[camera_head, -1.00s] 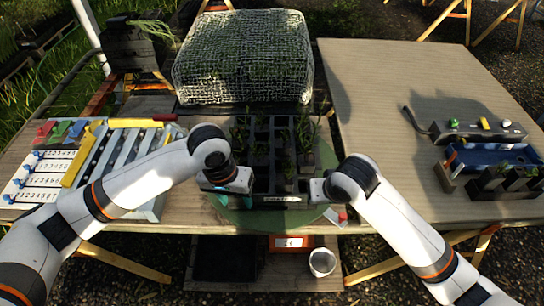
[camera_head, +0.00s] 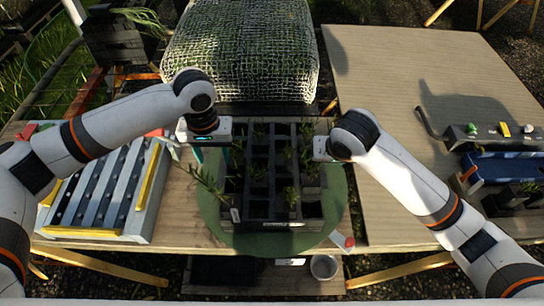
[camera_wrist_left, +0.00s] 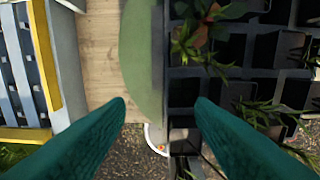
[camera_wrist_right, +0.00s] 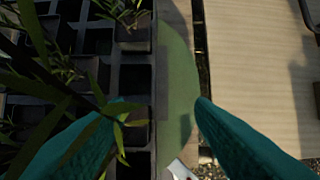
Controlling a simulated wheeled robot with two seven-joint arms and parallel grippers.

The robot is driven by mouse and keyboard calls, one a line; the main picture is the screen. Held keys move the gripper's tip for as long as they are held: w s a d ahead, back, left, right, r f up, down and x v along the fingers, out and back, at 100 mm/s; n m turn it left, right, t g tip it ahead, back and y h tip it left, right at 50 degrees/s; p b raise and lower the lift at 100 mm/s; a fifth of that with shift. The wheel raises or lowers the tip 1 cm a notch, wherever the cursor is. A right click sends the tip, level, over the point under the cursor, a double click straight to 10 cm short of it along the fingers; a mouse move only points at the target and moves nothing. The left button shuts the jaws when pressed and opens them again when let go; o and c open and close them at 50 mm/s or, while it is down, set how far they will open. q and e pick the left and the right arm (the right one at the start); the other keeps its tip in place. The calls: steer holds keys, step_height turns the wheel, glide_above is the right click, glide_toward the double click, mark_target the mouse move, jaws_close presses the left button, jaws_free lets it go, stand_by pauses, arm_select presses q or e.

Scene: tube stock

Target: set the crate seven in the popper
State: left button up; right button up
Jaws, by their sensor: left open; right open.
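The dark crate (camera_head: 272,225) is a grid of square cells with green seedlings in many of them. It sits on a round green disc (camera_head: 335,205) on the wooden table; its front label is not readable. My left gripper (camera_head: 200,150) is open above the crate's left side; in the left wrist view its fingers (camera_wrist_left: 160,106) lie either side of the crate's left wall. My right gripper (camera_head: 321,152) is open at the right side, its fingers (camera_wrist_right: 162,106) either side of the right wall. A slatted frame with yellow rails (camera_head: 150,180), perhaps the popper, stands left.
A mesh-covered box (camera_head: 240,50) stands behind the crate. A white cup (camera_head: 323,267) is below the front edge.

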mark_target(221, 183)
arm_select(q)
step_height(221, 183, down, 12)
steer(key=shift+r, duration=0.1)
arm_select(e)
steer(key=x, duration=1.1)
steer(key=shift+w+f, duration=0.25)
steer(key=shift+f, duration=0.1)
arm_select(q)
jaws_close()
arm_select(e)
jaws_close()
steer(key=shift+d, duration=0.1)
stand_by(0.4)
arm_select(q)
steer(key=shift+w+r, duration=0.2)
arm_select(e)
steer(key=shift+w+r, duration=0.2)
steer(key=shift+r, duration=0.05)
